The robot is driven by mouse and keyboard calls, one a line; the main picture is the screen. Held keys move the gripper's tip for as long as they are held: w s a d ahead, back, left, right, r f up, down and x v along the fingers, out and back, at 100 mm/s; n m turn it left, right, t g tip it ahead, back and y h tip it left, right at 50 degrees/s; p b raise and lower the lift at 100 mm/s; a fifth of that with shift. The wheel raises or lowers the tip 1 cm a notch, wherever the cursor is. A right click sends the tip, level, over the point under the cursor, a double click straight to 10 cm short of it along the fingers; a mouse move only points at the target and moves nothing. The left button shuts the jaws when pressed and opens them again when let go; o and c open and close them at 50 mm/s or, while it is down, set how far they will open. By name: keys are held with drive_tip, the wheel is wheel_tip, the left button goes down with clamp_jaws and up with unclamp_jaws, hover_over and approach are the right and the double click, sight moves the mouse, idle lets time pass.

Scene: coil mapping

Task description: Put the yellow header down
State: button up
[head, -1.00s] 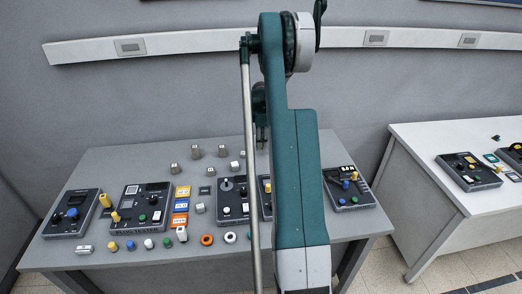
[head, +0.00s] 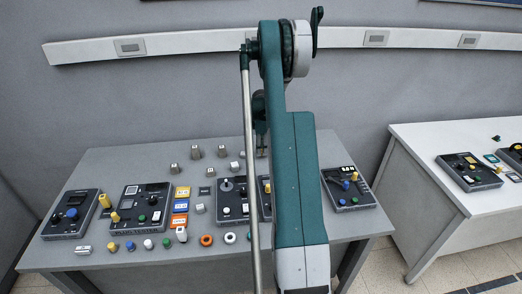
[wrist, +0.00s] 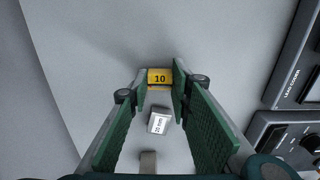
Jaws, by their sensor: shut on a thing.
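The yellow header (wrist: 160,76), marked "10", sits between the fingertips of my gripper (wrist: 162,84) in the wrist view. The green fingers are shut on it, one on each side. The grey surface of the table (wrist: 75,70) lies beyond it. I cannot tell whether the header touches that surface or hangs just above it. In the head view my arm hides the header, and only a dark part of my gripper end shows near the back of the table.
In the wrist view a white labelled block (wrist: 159,122) and a grey block (wrist: 148,163) lie near the fingers. Dark control panels (wrist: 285,135) stand at right. The head view shows several panels, including one (head: 71,214) at left. Bare table lies left of the header.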

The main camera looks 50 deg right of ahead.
drive_tip(key=shift+f, duration=0.15)
drive_tip(key=o, duration=0.8)
drive_tip(key=shift+c, duration=0.2)
wheel_tip(320, 180, up, 12)
drive_tip(key=p, duration=0.1)
drive_tip(key=shift+r, duration=0.2)
idle(0.5)
